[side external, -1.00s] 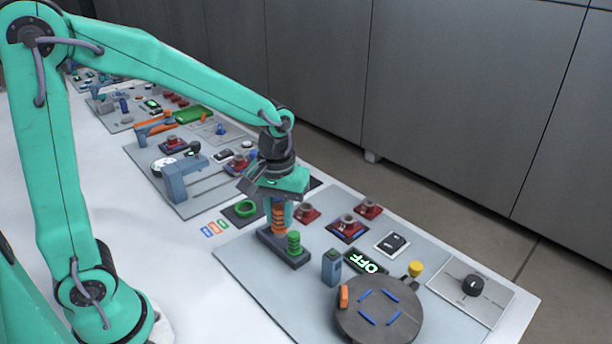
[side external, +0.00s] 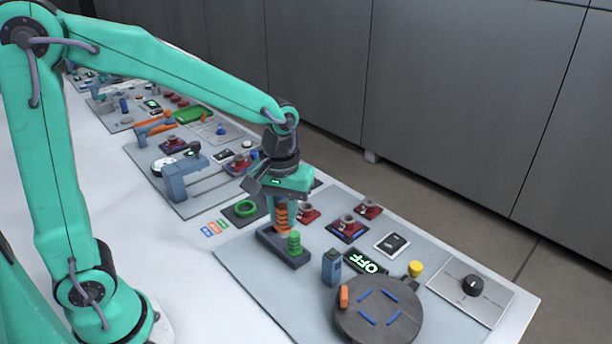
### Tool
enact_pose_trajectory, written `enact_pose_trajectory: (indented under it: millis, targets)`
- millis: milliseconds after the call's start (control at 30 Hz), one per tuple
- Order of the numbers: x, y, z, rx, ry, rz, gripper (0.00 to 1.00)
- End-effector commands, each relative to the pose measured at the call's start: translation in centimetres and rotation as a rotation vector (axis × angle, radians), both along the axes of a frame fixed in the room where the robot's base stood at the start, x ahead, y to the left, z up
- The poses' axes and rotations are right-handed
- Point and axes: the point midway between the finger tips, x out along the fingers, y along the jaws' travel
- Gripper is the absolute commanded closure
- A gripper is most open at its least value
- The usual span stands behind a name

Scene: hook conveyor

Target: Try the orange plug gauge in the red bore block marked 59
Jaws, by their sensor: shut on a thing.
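The orange plug gauge (side external: 282,215) is upright at the dark grey rack (side external: 296,262), beside a green plug gauge (side external: 294,242). My gripper (side external: 282,208) points down and is shut on the orange gauge. I cannot tell whether the gauge's lower end is still in the rack. Red bore blocks stand behind and to the right: one (side external: 307,214) just right of the gripper, one (side external: 347,230) on a dark blue-edged pad, and one (side external: 369,209) farther back. Their markings are too small to read, so I cannot tell which is 59.
A round grey turntable (side external: 378,331) with blue marks is at the front right. A blue-grey post (side external: 331,267), an OFF display (side external: 367,262) and a yellow knob (side external: 415,268) stand near it.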

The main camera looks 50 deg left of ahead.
Motion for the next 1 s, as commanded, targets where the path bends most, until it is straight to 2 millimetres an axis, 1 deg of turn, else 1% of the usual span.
enact_pose_trajectory:
  millis: [167, 267, 633, 800, 1000]
  targets:
    - [1.8, -0.1, 0.2, 0.000, 0.000, 0.005, 1.00]
    - [3.4, -0.1, 0.4, 0.000, 0.000, 0.010, 1.00]
    - [11.0, -0.2, 0.7, 0.000, 0.000, 0.031, 1.00]
    - [14.3, -0.1, 0.4, 0.000, 0.000, 0.041, 1.00]
    - [17.7, 0.0, -0.1, 0.000, 0.001, 0.052, 1.00]
